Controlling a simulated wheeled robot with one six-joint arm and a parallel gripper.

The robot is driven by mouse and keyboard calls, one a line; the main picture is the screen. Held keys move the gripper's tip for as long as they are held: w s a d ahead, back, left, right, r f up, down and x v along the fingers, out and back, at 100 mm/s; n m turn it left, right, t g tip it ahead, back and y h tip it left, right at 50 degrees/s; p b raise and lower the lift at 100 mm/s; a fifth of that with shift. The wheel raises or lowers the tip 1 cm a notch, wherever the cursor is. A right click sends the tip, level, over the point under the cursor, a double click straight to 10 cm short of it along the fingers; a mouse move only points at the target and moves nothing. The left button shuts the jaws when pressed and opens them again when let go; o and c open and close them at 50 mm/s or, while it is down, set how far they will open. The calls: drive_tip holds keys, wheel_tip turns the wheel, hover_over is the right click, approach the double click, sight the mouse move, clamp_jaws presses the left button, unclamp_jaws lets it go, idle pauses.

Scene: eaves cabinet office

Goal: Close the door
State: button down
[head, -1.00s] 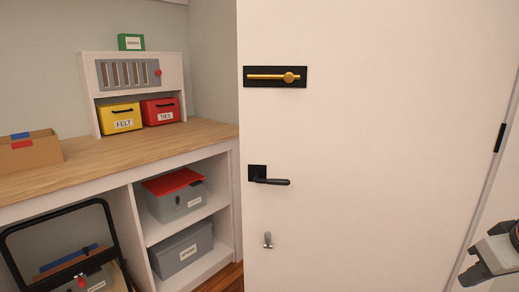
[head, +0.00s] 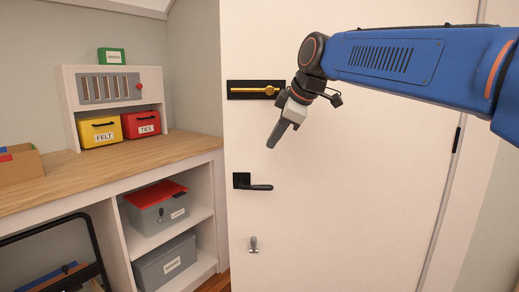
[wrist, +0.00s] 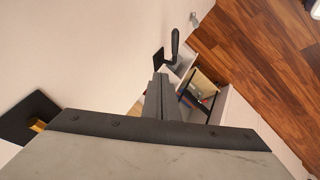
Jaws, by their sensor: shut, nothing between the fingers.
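The white door (head: 340,200) fills the middle and right of the head view. A brass slide bolt on a black plate (head: 238,88) is mounted high on it, partly covered by my gripper and wrist. A black lever handle (head: 254,184) sits below the bolt, and a small grey knob-like fitting (head: 253,244) is lower still. My gripper (head: 271,146) is shut and empty, in front of the door between bolt and handle, pointing down. In the wrist view its fingers (wrist: 157,78) point toward the handle (wrist: 174,44), apart from it. Whether it touches the door cannot be told.
A wooden-topped shelf unit (head: 110,172) stands left of the door, holding a yellow bin (head: 100,127), a red bin (head: 142,124) and grey boxes (head: 165,262). The wrist view shows wooden floor (wrist: 265,60) beyond the door edge.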

sight(262, 156)
drive_tip(key=x, duration=1)
drive_tip(key=shift+s+d, duration=0.1)
drive_tip(key=shift+w+d+r, duration=0.15)
drive_tip(key=shift+w, duration=1.75)
